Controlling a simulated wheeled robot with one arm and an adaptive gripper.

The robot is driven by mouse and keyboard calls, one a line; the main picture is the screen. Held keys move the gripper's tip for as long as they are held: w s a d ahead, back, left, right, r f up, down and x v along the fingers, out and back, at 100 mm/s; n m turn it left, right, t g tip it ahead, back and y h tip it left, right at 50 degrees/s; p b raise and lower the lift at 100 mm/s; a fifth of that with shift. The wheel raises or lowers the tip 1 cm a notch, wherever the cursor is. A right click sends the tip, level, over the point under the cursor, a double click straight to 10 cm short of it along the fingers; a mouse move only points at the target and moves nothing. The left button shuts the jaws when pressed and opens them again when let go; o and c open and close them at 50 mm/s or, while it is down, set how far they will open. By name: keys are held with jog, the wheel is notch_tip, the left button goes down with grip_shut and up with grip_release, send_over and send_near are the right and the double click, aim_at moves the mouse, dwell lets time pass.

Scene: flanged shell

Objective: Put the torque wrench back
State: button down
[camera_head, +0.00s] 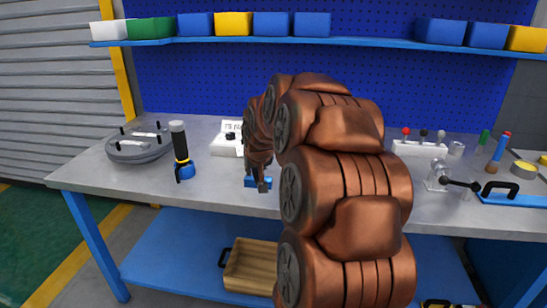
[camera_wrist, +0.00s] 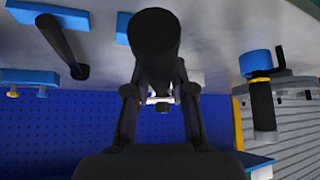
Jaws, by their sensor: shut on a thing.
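My gripper (camera_wrist: 160,98) has its two dark fingers closed on a black cylindrical handle, which I take to be the torque wrench (camera_wrist: 153,38). The handle's round end faces the wrist camera and its far part is hidden. In the head view my arm reaches over the bench, and my gripper (camera_head: 258,178) is low near the bench's front middle. Blue blocks (camera_wrist: 122,28) lie near the held handle in the wrist view; blue also shows beside the gripper in the head view (camera_head: 250,182). A separate black rod (camera_wrist: 62,45) is left of the handle.
A black tool with a blue base (camera_head: 185,170) stands upright left of my gripper. A round grey flanged part (camera_head: 140,150) lies farther left. A white box (camera_head: 222,147) is behind the gripper. A wooden crate (camera_head: 250,268) is on the lower shelf. My arm hides the bench's middle.

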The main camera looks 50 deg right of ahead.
jog(key=w+d, duration=0.1)
jog(key=d, duration=0.4)
jog(key=w+d+p, duration=0.1)
jog(key=d, duration=0.4)
jog(key=w+d+f+p, duration=0.1)
jog(key=d, duration=0.4)
jog(key=shift+f, duration=1.85)
jog(key=c, duration=1)
grip_release()
jog(key=shift+s+f, duration=0.1)
